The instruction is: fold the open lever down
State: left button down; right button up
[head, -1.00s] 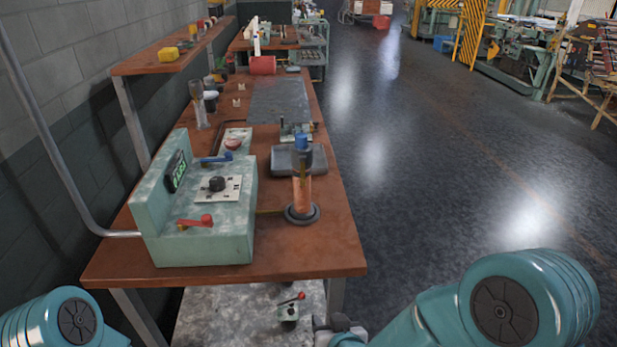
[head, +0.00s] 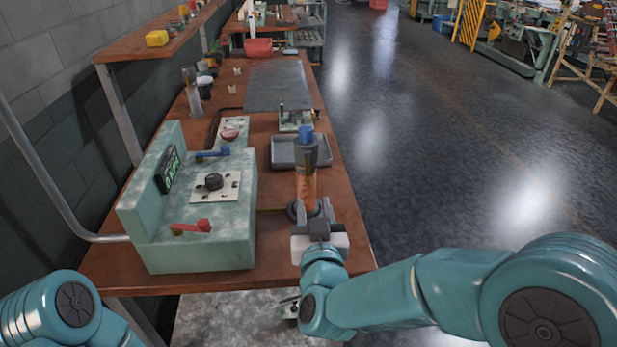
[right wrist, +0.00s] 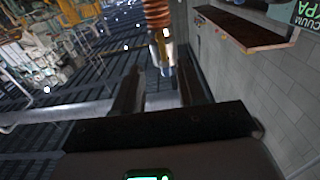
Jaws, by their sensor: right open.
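A green box (head: 203,240) stands at the near left of the bench. It carries a red lever (head: 191,227) in front and a blue lever (head: 213,153) behind, both lying roughly level; I cannot tell which is the open one. A small fitting (head: 289,309) on the lower shelf is mostly hidden by my right arm. My right gripper (head: 319,210) is open and empty at the bench's front right, in front of an upright blue-topped orange column (head: 306,185). In the right wrist view the column (right wrist: 158,30) shows beyond the open fingers (right wrist: 160,75). My left gripper is out of view.
A grey tray (head: 285,163) lies behind the column, with a small lever fixture (head: 297,121) and a dark mat (head: 277,88) farther back. A bent pipe (head: 62,205) and a raised shelf (head: 150,52) run along the left wall. The floor right of the bench is clear.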

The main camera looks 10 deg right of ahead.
aim_at(308, 176)
jog(key=w+p, duration=0.1)
jog(key=w, duration=0.7)
jog(key=shift+w, duration=0.4)
